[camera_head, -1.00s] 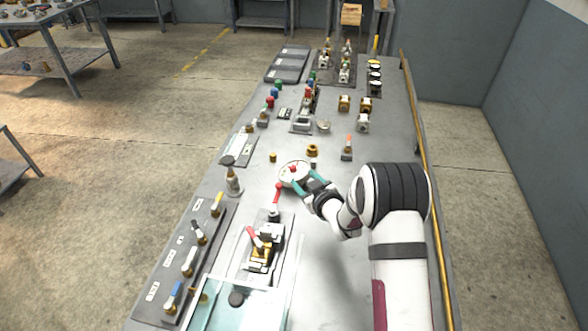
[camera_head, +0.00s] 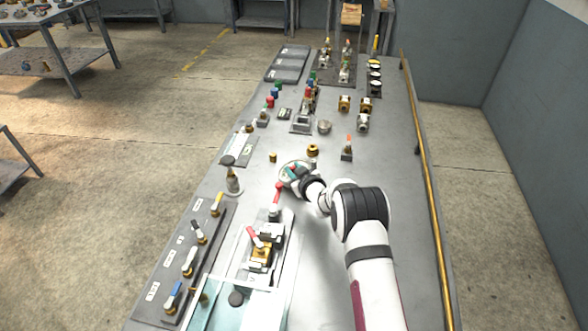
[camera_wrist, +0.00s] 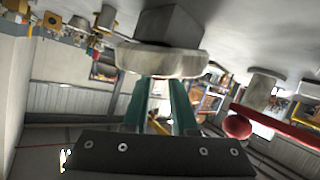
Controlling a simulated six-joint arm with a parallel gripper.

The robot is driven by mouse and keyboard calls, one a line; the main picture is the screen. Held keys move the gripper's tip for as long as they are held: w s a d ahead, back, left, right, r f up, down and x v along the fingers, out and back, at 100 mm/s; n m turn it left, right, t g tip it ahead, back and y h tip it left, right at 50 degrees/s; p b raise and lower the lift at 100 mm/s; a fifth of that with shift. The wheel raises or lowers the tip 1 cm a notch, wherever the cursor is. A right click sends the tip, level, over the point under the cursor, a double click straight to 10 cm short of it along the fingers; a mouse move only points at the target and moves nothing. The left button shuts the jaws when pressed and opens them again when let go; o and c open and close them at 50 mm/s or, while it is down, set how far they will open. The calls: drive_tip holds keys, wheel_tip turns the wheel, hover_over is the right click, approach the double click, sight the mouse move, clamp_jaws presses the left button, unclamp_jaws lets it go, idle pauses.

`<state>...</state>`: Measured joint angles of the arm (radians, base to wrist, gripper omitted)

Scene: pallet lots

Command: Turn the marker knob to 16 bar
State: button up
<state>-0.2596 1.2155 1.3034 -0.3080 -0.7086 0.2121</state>
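The round pale gauge (camera_head: 285,180) lies on the bench near its middle, with my gripper (camera_head: 291,170) over it. The red marker knob on its face is now mostly hidden behind my fingers. In the wrist view the gauge's rim (camera_wrist: 165,62) shows edge-on at the fingertips. My two green fingers (camera_wrist: 162,88) point at it with a narrow gap between them. I cannot tell whether they touch or hold the knob. The scale and the 16 bar mark cannot be read.
A brass fitting (camera_head: 313,150) and an orange-tipped valve (camera_head: 347,152) stand behind and right. The bench's right side is largely clear.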

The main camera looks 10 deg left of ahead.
clamp_jaws()
drive_tip(key=shift+a+m+t+h, duration=0.25)
drive_tip(key=shift+m+t+h, duration=0.15)
drive_tip(key=shift+s+m+t+h, duration=0.1)
drive_tip(key=shift+m+t+h, duration=0.75)
drive_tip(key=shift+h, duration=0.35)
drive_tip(key=o, duration=0.6)
unclamp_jaws()
drive_tip(key=v, duration=1.6)
